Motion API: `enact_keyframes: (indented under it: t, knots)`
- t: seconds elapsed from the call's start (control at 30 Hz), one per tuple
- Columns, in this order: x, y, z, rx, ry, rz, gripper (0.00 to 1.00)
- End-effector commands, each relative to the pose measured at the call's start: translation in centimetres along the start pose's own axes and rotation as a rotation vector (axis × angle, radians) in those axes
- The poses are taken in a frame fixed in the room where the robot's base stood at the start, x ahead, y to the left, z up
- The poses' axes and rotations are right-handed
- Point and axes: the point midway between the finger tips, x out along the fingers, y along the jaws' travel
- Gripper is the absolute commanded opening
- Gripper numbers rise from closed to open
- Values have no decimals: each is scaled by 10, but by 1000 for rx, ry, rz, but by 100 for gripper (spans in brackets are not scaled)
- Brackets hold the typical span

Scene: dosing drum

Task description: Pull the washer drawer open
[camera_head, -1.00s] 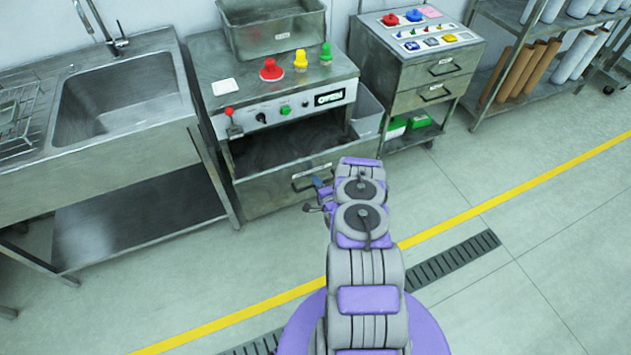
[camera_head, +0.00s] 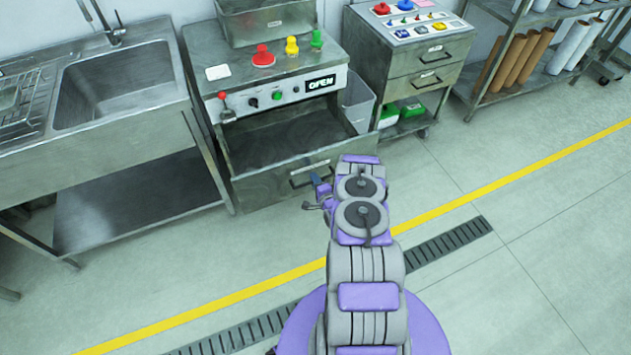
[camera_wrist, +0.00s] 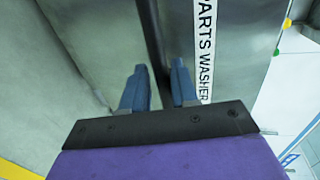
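The washer (camera_head: 290,97) is the grey metal cabinet with a lit "OPEN" display, left of centre in the head view. Its drawer (camera_head: 262,188) stands out from the cabinet, with its dark inside visible. The drawer handle (camera_head: 309,176) is a bar on the drawer front, and it shows dark in the wrist view (camera_wrist: 151,35) beside the "PARTS WASHER" label (camera_wrist: 205,45). My gripper (camera_wrist: 160,88) has its two blue fingers on either side of this bar and appears shut on it. In the head view my gripper (camera_head: 319,184) is small and partly hidden by my arm.
A sink bench (camera_head: 115,90) stands to the left. A grey bin (camera_head: 356,105) and a drawer cabinet (camera_head: 412,70) stand right of the washer. Red, yellow and green knobs and a metal tub (camera_head: 268,20) are on the washer top. The floor before the drawer is clear.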

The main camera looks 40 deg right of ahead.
Motion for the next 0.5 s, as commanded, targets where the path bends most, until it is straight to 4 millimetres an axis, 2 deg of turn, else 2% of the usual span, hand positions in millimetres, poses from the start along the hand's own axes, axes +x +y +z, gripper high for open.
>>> enact_keyframes:
  t: [0.1,0.37,0.5]
  knots:
    - [0,-1,0,0,1,-1,37]
    - [-2,-2,0,-1,2,-3,37]
    - [-15,-2,-1,1,2,-1,37]
